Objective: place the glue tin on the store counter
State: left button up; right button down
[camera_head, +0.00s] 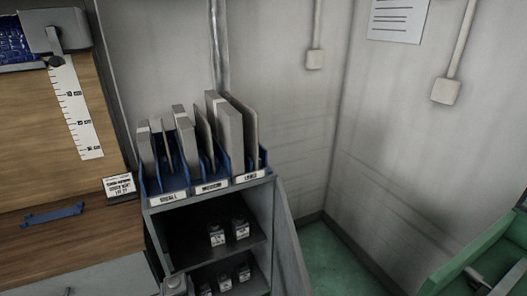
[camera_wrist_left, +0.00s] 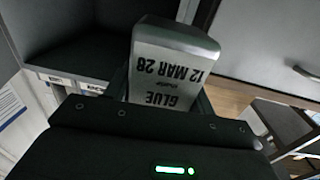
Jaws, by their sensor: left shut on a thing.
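The glue tin (camera_wrist_left: 172,62) is a grey block with rounded edges in the left wrist view. Its label reads GLUE, 12 MAR 28, upside down in the picture. My left gripper (camera_wrist_left: 163,88) is shut on it, with a dark finger on each side. The tin's lower end is hidden by the gripper body. In the head view I cannot make out the left gripper or the held tin clearly. A wooden counter (camera_head: 60,240) runs along the left of the head view; I cannot tell whether it is the store counter. My right gripper is not in view.
A grey shelf unit (camera_head: 262,215) holds several small dark tins with white labels. Blue racks (camera_head: 180,183) on top hold upright grey panels, labelled by size. A blue strip (camera_head: 52,215) and small label card (camera_head: 119,186) occupy the wooden counter. A green structure (camera_head: 450,270) is at lower right.

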pick_arm(q)
jog(key=r+m+h, duration=0.1)
jog(key=r, duration=0.1)
jog(key=d+r+t+h, duration=0.1)
jog(key=r, duration=0.2)
jog(key=w+d+r+m+h, duration=0.1)
jog(key=r+h, duration=0.1)
jog(key=r, duration=0.1)
jog(key=shift+r+m, duration=0.15)
jog(key=shift+m, duration=0.15)
notch_tip(320, 180, up, 10)
jog(key=s+m+h, duration=0.1)
jog(key=h, duration=0.1)
jog(key=shift+s+m+h, duration=0.35)
jog(key=shift+m+h, duration=0.05)
